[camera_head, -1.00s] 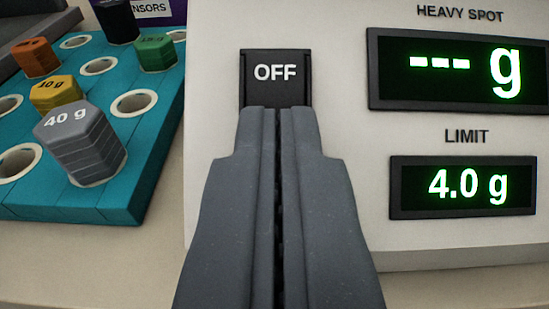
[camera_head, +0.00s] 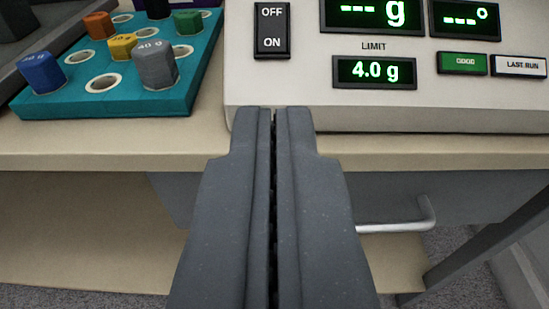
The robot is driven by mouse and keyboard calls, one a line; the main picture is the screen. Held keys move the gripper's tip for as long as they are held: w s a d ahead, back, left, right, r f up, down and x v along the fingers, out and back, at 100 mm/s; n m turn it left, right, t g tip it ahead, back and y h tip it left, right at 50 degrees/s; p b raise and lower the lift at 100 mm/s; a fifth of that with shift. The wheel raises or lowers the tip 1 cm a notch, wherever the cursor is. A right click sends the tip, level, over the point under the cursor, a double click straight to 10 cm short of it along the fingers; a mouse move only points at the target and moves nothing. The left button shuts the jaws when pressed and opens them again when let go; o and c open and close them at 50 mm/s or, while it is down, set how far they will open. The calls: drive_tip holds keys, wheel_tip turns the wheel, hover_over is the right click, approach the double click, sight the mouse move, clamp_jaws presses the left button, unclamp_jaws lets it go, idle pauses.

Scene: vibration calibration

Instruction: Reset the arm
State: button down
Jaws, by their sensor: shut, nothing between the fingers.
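My gripper (camera_head: 272,112) is shut and empty, its two grey fingers pressed together and pointing up the picture. The fingertips appear in front of the lower edge of a white console (camera_head: 300,105), below its black OFF/ON switch (camera_head: 272,30). No contact with the console can be made out. The switch shows both its OFF and ON labels; which side is pressed I cannot tell. The limit display (camera_head: 375,72) reads 4.0 g, and the display above it (camera_head: 375,14) shows dashes and "g".
A teal tray (camera_head: 120,105) at upper left holds several coloured weights, including a grey 40 g one (camera_head: 157,66) and a blue one (camera_head: 42,73). A green button (camera_head: 462,63) is on the console. Below the bench edge (camera_head: 110,160) are a metal handle (camera_head: 405,222) and a table leg (camera_head: 480,245).

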drive_tip(key=shift+s, duration=0.45)
wheel_tip(320, 180, up, 31)
drive_tip(key=s+d+p, duration=0.1)
drive_tip(key=s+p, duration=0.1)
drive_tip(key=p, duration=0.2)
drive_tip(key=s+r, duration=0.7)
drive_tip(key=r, duration=0.2)
drive_tip(key=s+r+g+p, duration=0.1)
drive_tip(key=s+r, duration=0.7)
drive_tip(key=r, duration=0.2)
drive_tip(key=shift+r+m+h+p, duration=0.3)
drive_tip(key=shift+h, duration=0.1)
